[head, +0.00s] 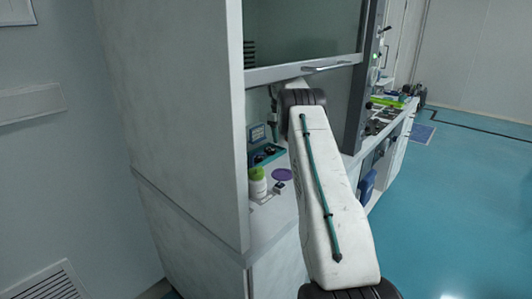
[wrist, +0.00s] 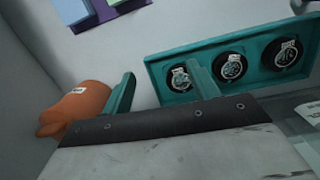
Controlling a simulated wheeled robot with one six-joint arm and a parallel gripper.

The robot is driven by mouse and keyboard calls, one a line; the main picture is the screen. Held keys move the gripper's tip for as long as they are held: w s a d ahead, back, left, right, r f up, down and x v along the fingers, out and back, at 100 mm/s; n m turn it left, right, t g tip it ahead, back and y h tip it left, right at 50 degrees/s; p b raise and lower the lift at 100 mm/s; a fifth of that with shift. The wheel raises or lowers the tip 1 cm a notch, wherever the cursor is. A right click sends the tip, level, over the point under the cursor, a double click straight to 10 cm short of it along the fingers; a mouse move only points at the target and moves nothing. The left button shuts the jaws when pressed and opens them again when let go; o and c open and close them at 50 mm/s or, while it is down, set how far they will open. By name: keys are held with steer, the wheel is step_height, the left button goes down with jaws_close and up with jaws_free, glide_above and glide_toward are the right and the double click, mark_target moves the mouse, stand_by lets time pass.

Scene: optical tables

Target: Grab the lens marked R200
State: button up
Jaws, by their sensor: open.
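In the wrist view, a teal tray (wrist: 208,50) holds three round lenses in a row, in dark round recesses: a left lens (wrist: 180,78), a middle lens (wrist: 232,67) and a right lens (wrist: 287,53). Each has a pale tag or mount, but the markings are too small to read, so I cannot tell which is R200. My gripper (wrist: 161,70) is open, with nothing visible between its two teal fingers. Its right finger overlaps the view of the tray beside the left lens. In the head view, the tray (head: 264,156) stands inside the cabinet, partly hidden by my arm.
An orange bottle (wrist: 78,108) lies left of my gripper in the wrist view.

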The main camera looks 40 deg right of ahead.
mark_target(270, 149)
steer(key=shift+m+t, duration=0.3)
steer(key=shift+t, duration=0.3)
steer(key=w+a, duration=0.1)
steer(key=w+a+r, duration=0.1)
steer(key=w, duration=0.1)
steer(key=shift+w+a, duration=0.15)
steer(key=shift+a, duration=0.05)
steer(key=shift+w+a+f, duration=0.1)
steer(key=shift+w+f, duration=0.1)
steer(key=shift+f, duration=0.7)
steer(key=f, duration=0.4)
steer(key=w+f, duration=0.1)
steer(key=shift+f, duration=0.4)
steer(key=c, duration=0.8)
